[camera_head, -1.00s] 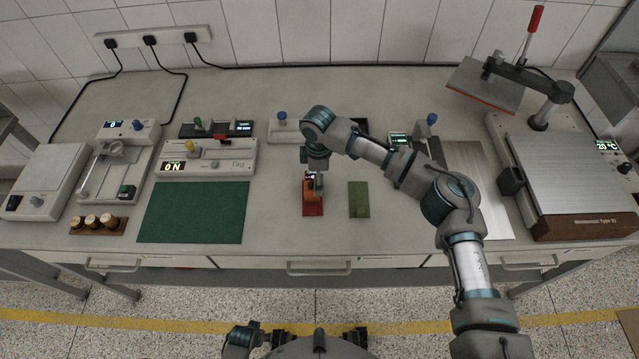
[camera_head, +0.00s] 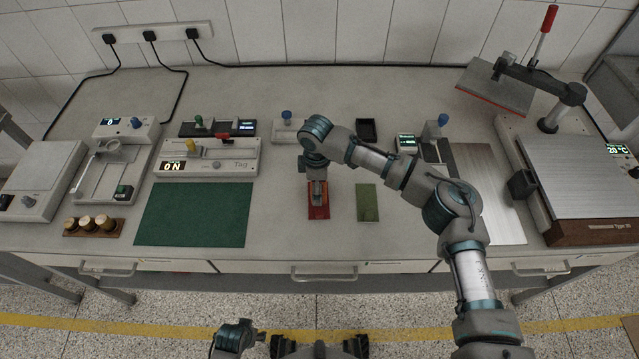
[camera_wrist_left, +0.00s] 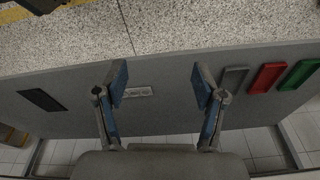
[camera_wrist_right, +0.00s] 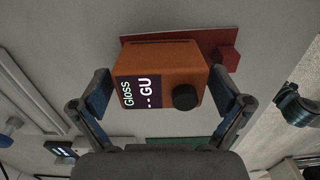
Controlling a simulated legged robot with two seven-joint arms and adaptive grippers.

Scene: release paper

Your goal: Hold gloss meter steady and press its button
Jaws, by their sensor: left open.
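The orange gloss meter (camera_wrist_right: 165,62) fills the middle of the right wrist view. It has a dark display (camera_wrist_right: 140,92) reading "Gloss" and "--GU", and a black round button (camera_wrist_right: 185,97). My right gripper (camera_wrist_right: 162,85) has one finger on each side of the meter. The fingers lie close against its sides; I cannot tell whether they clamp it. In the head view my right gripper (camera_head: 317,184) points down over the red plate (camera_head: 318,210) and mostly hides the meter. My left gripper (camera_wrist_left: 160,82) is open and empty, away from the meter.
A green panel (camera_head: 362,203) lies just right of the red plate, and a large green mat (camera_head: 195,214) lies to the left. The tag device (camera_head: 225,165) stands behind the mat. A heated press (camera_head: 585,175) stands far right. The front bench between mat and red plate is clear.

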